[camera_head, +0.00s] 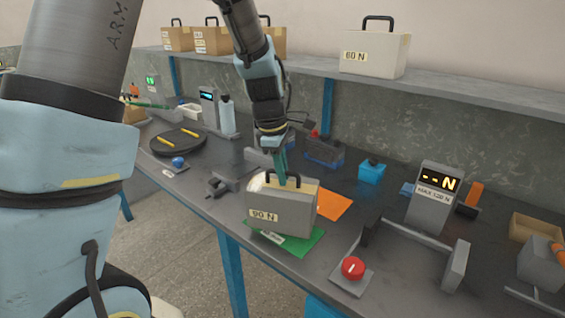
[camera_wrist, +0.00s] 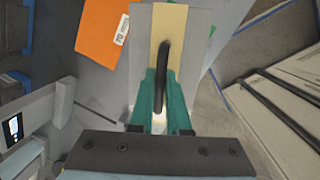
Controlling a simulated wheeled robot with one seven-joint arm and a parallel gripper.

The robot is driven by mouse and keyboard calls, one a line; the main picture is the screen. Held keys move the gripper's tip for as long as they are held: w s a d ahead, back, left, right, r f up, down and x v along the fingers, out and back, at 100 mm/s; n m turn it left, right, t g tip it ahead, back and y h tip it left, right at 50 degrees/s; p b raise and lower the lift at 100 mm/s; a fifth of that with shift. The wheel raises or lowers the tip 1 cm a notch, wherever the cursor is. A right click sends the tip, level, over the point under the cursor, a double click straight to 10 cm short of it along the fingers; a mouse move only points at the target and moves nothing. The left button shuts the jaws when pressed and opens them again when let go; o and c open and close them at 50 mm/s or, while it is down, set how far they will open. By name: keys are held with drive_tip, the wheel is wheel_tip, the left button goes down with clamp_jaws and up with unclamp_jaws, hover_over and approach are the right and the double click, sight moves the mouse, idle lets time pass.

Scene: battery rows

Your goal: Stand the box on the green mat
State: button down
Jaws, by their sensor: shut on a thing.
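The box (camera_head: 282,212), grey with a tan top and a label reading "90 N", is upright over the green mat (camera_head: 302,243) in the head view. Its base hides part of the mat; I cannot tell whether it touches the mat or hangs just above it. My gripper (camera_head: 283,178) comes down from above and is shut on the box's black handle. In the wrist view the green fingers of my gripper (camera_wrist: 160,95) close around the handle, with the box's tan top (camera_wrist: 168,22) beneath.
An orange sheet (camera_head: 334,205) lies right behind the box. A red button (camera_head: 352,268) and a grey fixture with a display (camera_head: 433,197) stand to the right. A black round plate (camera_head: 178,141) is at the left. A shelf (camera_head: 310,68) with several boxes runs along the back.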

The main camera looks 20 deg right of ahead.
drive_tip(key=shift+f, duration=1.05)
drive_tip(key=c, duration=0.9)
unclamp_jaws()
drive_tip(key=shift+f, duration=0.1)
wheel_tip(320, 180, up, 12)
drive_tip(key=a+b, duration=0.1)
drive_tip(key=a, duration=0.1)
drive_tip(key=s+a+f+m, duration=0.1)
drive_tip(key=a+f+m, duration=0.1)
drive_tip(key=a, duration=0.7)
drive_tip(key=s+a+f+m+t+y, duration=0.1)
drive_tip(key=a+f+m, duration=0.2)
drive_tip(key=a, duration=0.7)
drive_tip(key=s+a+f+m+y, duration=0.1)
drive_tip(key=s+a+f+m, duration=0.1)
drive_tip(key=a+m, duration=0.4)
drive_tip(key=shift+s+a+f, duration=0.1)
drive_tip(key=shift+a+f, duration=0.15)
drive_tip(key=shift+a, duration=0.6)
drive_tip(key=shift+a+f, duration=0.2)
drive_tip(key=shift+a, duration=0.65)
